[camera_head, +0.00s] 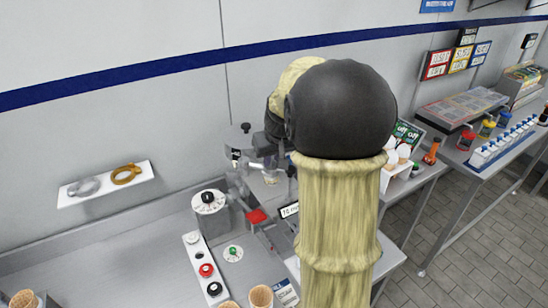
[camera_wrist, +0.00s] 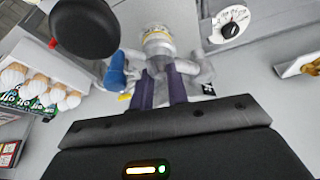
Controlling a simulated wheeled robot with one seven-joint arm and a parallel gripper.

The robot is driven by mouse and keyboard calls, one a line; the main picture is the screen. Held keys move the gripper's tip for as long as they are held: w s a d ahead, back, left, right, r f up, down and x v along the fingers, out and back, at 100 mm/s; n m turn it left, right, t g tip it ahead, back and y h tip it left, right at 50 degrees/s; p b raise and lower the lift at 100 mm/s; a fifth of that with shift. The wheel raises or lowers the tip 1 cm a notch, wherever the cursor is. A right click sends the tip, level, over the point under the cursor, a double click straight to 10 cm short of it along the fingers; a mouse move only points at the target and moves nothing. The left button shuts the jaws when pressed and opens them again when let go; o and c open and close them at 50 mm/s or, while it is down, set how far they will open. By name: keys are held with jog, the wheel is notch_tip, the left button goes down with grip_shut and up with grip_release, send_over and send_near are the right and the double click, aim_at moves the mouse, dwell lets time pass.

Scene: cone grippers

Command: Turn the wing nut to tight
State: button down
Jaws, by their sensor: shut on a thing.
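A grey metal machine (camera_head: 240,178) stands on the counter, partly hidden behind my arm in the head view. In the wrist view its pale cylindrical top with a yellow ring (camera_wrist: 157,37) lies just beyond my fingers. In the head view my arm hides the fingertips.
A round dial (camera_head: 209,202) stands left of the machine, with a white button panel (camera_head: 204,268) before it. A blue lever (camera_wrist: 116,70) sits close left of my fingers.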

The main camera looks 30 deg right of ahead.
jog(key=shift+w+a+r+m+h, duration=0.15)
jog(key=shift+m+h, duration=0.25)
jog(key=shift+m, duration=0.7)
jog(key=c, duration=1.4)
grip_release()
jog(key=shift+w, duration=0.15)
jog(key=shift+o, duration=0.2)
jog(key=shift+s, duration=0.2)
jog(key=b+v, duration=0.1)
jog(key=v, duration=1.6)
jog(key=shift+w, duration=0.25)
jog(key=shift+a+r, duration=0.1)
